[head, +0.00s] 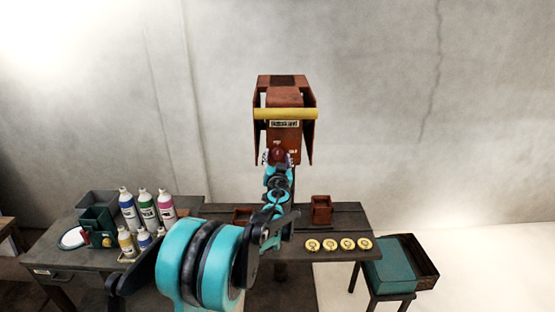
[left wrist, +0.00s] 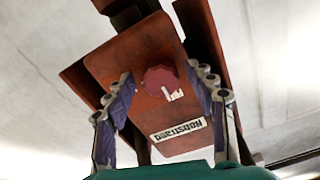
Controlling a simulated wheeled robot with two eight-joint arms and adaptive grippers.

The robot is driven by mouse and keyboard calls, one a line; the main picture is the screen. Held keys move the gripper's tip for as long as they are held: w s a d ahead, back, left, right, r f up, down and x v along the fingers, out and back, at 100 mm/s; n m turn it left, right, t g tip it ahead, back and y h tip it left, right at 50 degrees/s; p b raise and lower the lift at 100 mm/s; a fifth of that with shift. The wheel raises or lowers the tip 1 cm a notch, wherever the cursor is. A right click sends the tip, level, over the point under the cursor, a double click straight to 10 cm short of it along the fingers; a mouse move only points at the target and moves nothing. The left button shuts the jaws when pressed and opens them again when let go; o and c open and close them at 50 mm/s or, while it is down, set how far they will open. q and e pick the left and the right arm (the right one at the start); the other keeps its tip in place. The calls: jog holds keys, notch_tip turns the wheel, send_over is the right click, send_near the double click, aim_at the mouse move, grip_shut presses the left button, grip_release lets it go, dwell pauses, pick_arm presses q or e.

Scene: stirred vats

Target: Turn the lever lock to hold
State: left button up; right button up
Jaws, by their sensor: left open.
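A rust-red housing (head: 284,96) with a yellow bar (head: 285,113) across its front stands beyond the tables. A dark red round knob (head: 279,154) sits low on its front; it also shows in the left wrist view (left wrist: 161,79), with a small white mark at its lower edge and small white lettering beside it. My left gripper (left wrist: 163,86) is open, with one purple-padded finger on each side of the knob and visible gaps to it. In the head view the left gripper (head: 277,160) partly covers the area around the knob. My right gripper is not in view.
Several bottles (head: 147,212) and grey and green bins (head: 97,222) stand on the left table. Several yellow discs (head: 346,244) and a small red-brown box (head: 321,210) are on the right table. A teal box (head: 392,262) stands on a stool at right.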

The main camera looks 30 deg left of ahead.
pick_arm(q)
jog(key=c, duration=1.2)
jog(key=shift+o, duration=0.2)
jog(key=m, duration=0.4)
jog(key=shift+a+m, duration=0.1)
jog(key=shift+m, duration=0.3)
jog(key=m, duration=0.4)
jog(key=shift+r, duration=0.1)
jog(key=m, duration=0.5)
jog(key=shift+s, duration=0.1)
jog(key=shift+r+m, duration=0.1)
jog(key=shift+m, duration=1.8)
